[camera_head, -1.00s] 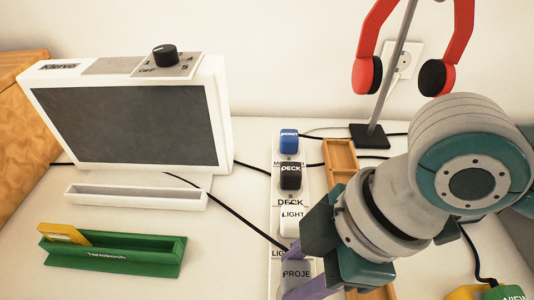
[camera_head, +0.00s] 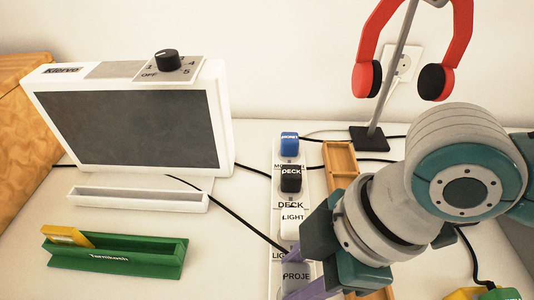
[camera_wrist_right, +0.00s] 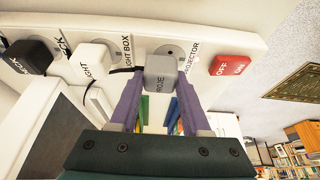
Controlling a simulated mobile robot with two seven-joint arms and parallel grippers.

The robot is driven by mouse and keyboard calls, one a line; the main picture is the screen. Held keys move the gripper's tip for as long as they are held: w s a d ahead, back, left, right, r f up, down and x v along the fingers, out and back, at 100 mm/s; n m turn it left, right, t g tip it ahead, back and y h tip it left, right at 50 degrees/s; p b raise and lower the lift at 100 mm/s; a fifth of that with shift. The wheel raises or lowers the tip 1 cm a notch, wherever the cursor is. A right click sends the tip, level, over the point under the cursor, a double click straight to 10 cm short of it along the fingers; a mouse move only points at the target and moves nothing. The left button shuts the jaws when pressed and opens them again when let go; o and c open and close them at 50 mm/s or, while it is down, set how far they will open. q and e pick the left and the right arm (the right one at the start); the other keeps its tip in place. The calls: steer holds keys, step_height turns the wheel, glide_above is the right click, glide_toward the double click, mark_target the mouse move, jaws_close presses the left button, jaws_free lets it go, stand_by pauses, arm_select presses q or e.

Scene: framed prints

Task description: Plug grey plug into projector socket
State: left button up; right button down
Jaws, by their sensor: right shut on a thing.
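The grey plug (camera_head: 297,275), marked PROJE, is between the purple fingers of my right gripper (camera_head: 303,279), which is shut on it over the near part of the white power strip (camera_head: 275,208). In the right wrist view the grey plug (camera_wrist_right: 160,73) sits between the fingertips (camera_wrist_right: 159,90). The projector socket (camera_wrist_right: 170,50) shows just beyond it on the strip, partly covered by the plug. Part of the socket face is still visible; I cannot tell whether plug and socket touch. My left gripper is not in view.
Blue, black DECK (camera_head: 291,178) and white LIGHT (camera_head: 291,222) plugs line the strip. A red switch (camera_wrist_right: 231,66) is beside the projector socket. A wooden tray (camera_head: 341,160), headphone stand (camera_head: 370,138), white monitor (camera_head: 130,130) and green holder (camera_head: 115,257) stand around.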

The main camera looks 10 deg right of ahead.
steer(key=shift+f+b, duration=0.4)
steer(key=shift+f, duration=0.25)
steer(key=shift+c, duration=1.4)
jaws_free()
steer(key=p+v, duration=0.2)
steer(key=v, duration=0.8)
steer(key=shift+p, duration=0.35)
